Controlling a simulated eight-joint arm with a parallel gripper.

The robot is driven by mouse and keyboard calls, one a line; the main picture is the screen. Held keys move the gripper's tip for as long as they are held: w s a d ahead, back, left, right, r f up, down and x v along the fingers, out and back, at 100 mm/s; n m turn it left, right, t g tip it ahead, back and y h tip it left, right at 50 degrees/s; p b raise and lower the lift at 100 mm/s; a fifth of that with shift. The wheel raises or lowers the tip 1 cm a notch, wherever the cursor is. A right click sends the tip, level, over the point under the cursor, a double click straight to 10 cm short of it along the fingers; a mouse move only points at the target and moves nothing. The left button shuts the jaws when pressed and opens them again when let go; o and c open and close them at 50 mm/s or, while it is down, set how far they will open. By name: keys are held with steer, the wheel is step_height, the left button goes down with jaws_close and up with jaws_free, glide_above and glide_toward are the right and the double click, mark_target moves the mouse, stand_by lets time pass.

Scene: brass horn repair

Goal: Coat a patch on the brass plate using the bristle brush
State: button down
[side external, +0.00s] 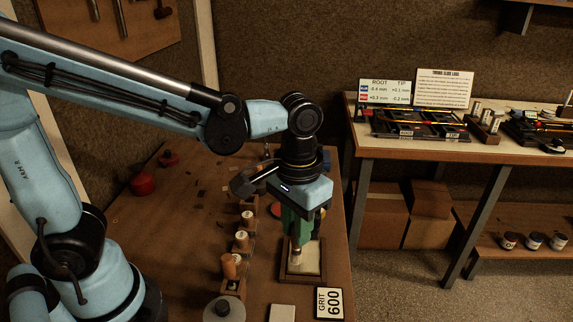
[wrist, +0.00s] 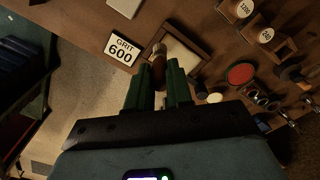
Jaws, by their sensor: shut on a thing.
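My gripper (side external: 297,240) points down over a wooden-framed pale panel (side external: 318,258) on the bench. Its green fingers, also seen in the wrist view (wrist: 159,78), are shut on a brown handled tool (wrist: 159,52). The tool's lower end is over the panel; I cannot tell whether it touches. Its bristles do not show clearly, so I cannot tell whether it is the bristle brush. The framed panel also shows in the wrist view (wrist: 183,52), partly behind the fingers. I cannot make out a brass plate for certain.
A GRIT 600 card (side external: 329,303) lies at the bench's front right, beside a pale square (side external: 282,313). Several wooden holders with tan cylinders (side external: 242,240) stand left of the panel. A side table (side external: 400,147) stands right.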

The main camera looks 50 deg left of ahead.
step_height(320, 180, down, 3)
steer(key=shift+f, duration=0.2)
steer(key=shift+w+a+f, duration=0.15)
steer(key=shift+f, duration=0.2)
steer(key=shift+w+a+r, duration=0.15)
steer(key=shift+w+a, duration=0.15)
steer(key=shift+w+a+f, duration=0.2)
steer(key=shift+w+a, duration=0.3)
steer(key=shift+a, duration=0.05)
steer(key=shift+w+a, duration=0.55)
steer(key=s+d, duration=0.3)
steer(key=shift+r, duration=4.05)
